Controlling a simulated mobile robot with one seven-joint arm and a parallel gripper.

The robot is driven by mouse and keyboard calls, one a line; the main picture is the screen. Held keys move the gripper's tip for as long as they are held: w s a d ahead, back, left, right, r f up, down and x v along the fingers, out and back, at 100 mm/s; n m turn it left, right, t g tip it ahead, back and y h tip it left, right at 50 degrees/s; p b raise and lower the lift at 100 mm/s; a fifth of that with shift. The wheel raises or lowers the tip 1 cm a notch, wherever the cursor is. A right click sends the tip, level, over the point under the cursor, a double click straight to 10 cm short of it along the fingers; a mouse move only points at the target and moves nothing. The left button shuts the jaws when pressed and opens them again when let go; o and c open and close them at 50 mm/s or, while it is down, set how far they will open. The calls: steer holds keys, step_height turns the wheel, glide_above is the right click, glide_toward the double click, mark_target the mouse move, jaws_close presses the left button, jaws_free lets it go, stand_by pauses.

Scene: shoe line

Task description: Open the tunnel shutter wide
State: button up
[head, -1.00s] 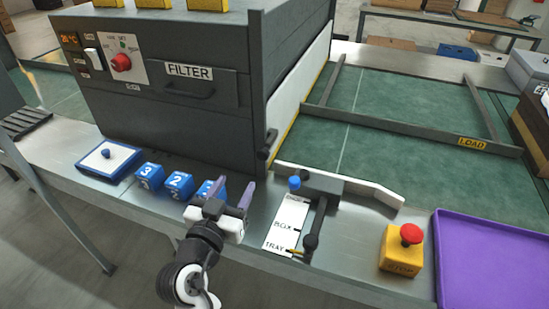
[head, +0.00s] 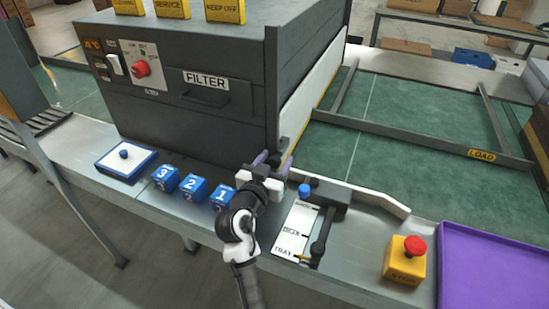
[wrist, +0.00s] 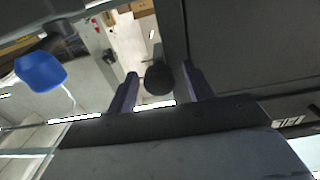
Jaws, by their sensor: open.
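The tunnel (head: 195,85) is a large dark grey box with a FILTER drawer on its front. Its shutter (head: 312,92) is a white panel with a yellow lower edge on the right side. My gripper (head: 275,160) is open at the tunnel's lower right front corner. In the wrist view a dark round knob (wrist: 158,78) shows between the two purple-grey fingers of my gripper (wrist: 161,88), which are apart from each other. I cannot tell whether they touch it. In the head view the gripper mostly hides this knob.
A selector lever with a blue knob (head: 304,190) stands just right of my gripper. It also shows in the wrist view (wrist: 40,72). Numbered blue blocks (head: 192,186) lie left. A red stop button (head: 414,247) and purple tray (head: 495,265) are farther right.

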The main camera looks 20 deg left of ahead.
jaws_close()
stand_by(0.4)
steer(key=shift+r, duration=0.1)
